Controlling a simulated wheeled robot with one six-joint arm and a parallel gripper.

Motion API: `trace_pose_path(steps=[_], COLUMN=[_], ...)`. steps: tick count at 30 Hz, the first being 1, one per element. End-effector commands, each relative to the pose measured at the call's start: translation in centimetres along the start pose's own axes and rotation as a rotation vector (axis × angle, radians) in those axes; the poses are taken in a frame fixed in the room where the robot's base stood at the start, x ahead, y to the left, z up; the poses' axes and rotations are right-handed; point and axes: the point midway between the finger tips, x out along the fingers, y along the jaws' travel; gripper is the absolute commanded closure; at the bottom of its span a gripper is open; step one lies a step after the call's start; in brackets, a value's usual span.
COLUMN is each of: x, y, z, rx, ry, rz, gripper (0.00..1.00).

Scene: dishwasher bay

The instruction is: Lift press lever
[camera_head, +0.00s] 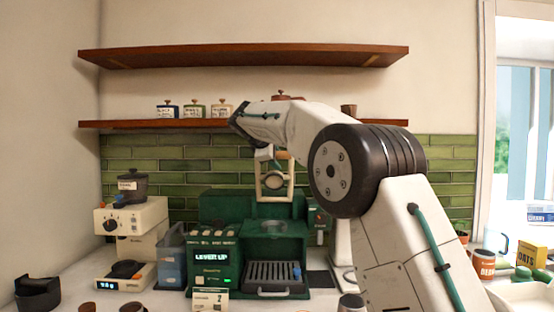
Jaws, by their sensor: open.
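A dark green machine (205,272) stands on the counter, with a small screen that reads "LEVER UP". A round opening tops its right half, above a slatted drip tray (275,275). A pale upright frame (259,186) with a round dark-rimmed piece rises above the machine; it looks like the press lever, but I cannot be sure. My arm reaches in from the right and bends left. My gripper (264,156) hangs small near the frame's top left corner and is open. Its fingertips are hard to make out, and I cannot tell whether it touches the frame.
A cream grinder-like appliance (148,216) with a dark pot on top stands left. A grey-blue container (172,262) sits beside the machine. Two wooden shelves (240,56) run above, the lower one holding labelled jars. Mugs and boxes crowd the right. My arm hides part of the wall.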

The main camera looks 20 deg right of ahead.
Motion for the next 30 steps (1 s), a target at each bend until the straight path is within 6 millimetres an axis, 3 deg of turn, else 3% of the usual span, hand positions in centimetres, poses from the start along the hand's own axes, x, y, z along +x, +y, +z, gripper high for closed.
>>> trace_pose_path(steps=[12, 21, 26, 30], x=[-6.4, -7.0, -7.4, -8.9], y=[0.1, 0.1, -0.5, -3.3], z=[0.0, 0.1, 0.9, 4.1], rx=[0.001, 0.001, 0.018, 0.094], ry=[0.001, -0.001, 0.004, 0.021], rz=[0.002, 0.001, -0.016, -0.096], gripper=[0.53, 0.53, 0.98, 1.00])
